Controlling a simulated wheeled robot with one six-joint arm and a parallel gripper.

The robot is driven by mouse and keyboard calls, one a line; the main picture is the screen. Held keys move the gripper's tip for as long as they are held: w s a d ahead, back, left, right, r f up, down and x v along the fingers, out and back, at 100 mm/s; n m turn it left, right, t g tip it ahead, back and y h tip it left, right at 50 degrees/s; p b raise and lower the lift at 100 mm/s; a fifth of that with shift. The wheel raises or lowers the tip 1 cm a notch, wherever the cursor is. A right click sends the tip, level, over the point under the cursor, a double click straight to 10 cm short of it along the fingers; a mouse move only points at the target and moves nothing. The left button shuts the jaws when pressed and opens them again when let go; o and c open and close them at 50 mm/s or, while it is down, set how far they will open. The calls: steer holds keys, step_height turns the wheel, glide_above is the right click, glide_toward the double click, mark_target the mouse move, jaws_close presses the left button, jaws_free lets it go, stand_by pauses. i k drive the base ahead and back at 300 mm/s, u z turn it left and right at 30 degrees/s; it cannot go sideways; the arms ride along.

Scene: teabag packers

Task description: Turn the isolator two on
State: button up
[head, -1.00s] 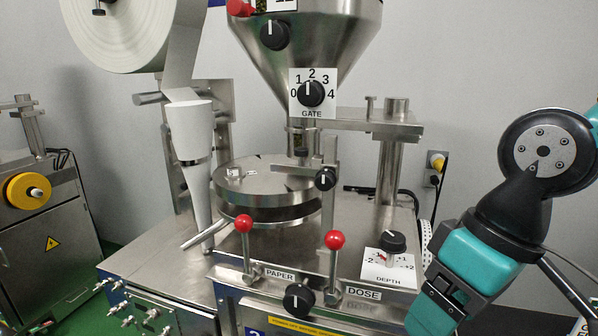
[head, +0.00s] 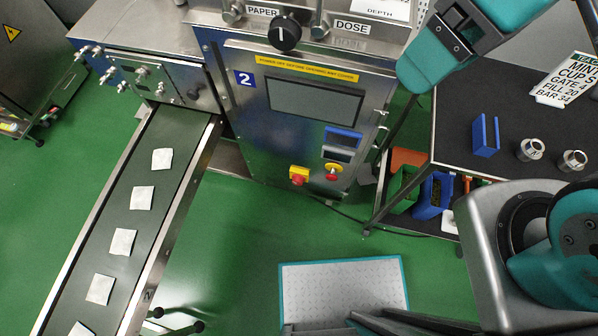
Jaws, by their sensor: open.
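The machine marked with a blue 2 plate (head: 245,79) stands at the upper middle of the head view. Low on its front panel is a red rotary switch on a yellow plate (head: 333,171), which looks like the isolator; its exact handle angle is too small to tell. A red push button on a yellow housing (head: 299,175) sits just left of it. A blue-framed unit (head: 342,141) is above the switch. Teal and black links of my arm show at upper right and lower right. My gripper's fingertips do not show, and nothing of mine touches the switch.
A conveyor (head: 125,215) with several white teabags runs along the left.

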mark_target(297, 181)
steer(key=u, duration=0.75)
steer(key=k, duration=1.15)
steer(key=u, duration=0.55)
